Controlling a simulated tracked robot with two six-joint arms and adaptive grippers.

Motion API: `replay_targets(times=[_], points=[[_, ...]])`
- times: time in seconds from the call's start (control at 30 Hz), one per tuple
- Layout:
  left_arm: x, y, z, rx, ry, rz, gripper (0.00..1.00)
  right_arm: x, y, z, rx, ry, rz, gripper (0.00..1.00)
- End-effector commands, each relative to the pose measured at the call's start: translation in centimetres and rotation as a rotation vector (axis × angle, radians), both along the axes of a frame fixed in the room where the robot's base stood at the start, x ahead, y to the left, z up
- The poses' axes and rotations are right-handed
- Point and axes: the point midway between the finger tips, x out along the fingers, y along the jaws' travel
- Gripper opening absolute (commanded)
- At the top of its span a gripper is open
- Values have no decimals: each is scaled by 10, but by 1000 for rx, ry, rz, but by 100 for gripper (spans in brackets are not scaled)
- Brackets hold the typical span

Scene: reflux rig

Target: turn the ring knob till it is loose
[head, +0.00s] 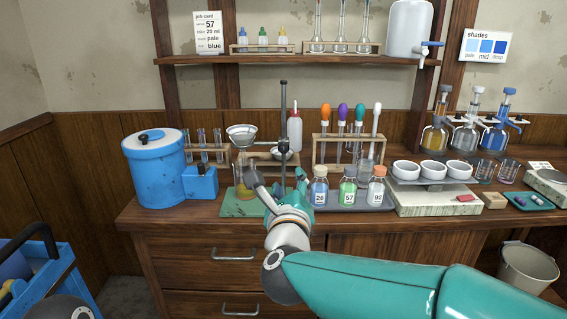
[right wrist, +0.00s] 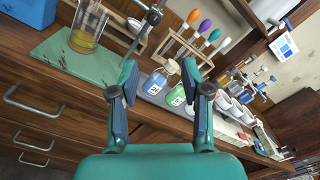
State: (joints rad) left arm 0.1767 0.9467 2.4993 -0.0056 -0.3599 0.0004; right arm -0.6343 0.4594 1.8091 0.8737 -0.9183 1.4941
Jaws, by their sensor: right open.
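The retort stand's dark upright rod (head: 283,112) stands on a green mat (head: 233,206) in the head view. A ring on it holds a glass funnel (head: 241,132) above a beaker of yellow liquid (head: 243,185). In the right wrist view a small grey round part, likely the ring knob, (right wrist: 153,16) sits on the rod near the top edge; I cannot tell how tight it is. My right gripper (head: 277,180) is open in front of the stand. Its spread fingers (right wrist: 160,72) hold nothing in the right wrist view. My left gripper is not in view.
Labelled bottles (head: 348,188) stand on a grey tray just right of the gripper. A rack with coloured-top droppers (head: 334,136) is behind them. A blue tank (head: 153,172) stands at the left. White cups (head: 433,170) sit at the right.

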Motion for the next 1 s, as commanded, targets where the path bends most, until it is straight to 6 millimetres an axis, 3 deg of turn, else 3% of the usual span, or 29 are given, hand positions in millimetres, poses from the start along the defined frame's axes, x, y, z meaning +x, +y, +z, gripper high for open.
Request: replay_targets(times=[0.13,0.27,0.8,1.0], points=[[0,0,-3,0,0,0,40,-1,12,0,0,-7,21,47],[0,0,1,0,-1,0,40,13,11,1,-1,-7,20,47],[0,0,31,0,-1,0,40,121,10,2,-2,-5,18,47],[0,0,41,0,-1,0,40,149,10,1,-3,-6,19,47]])
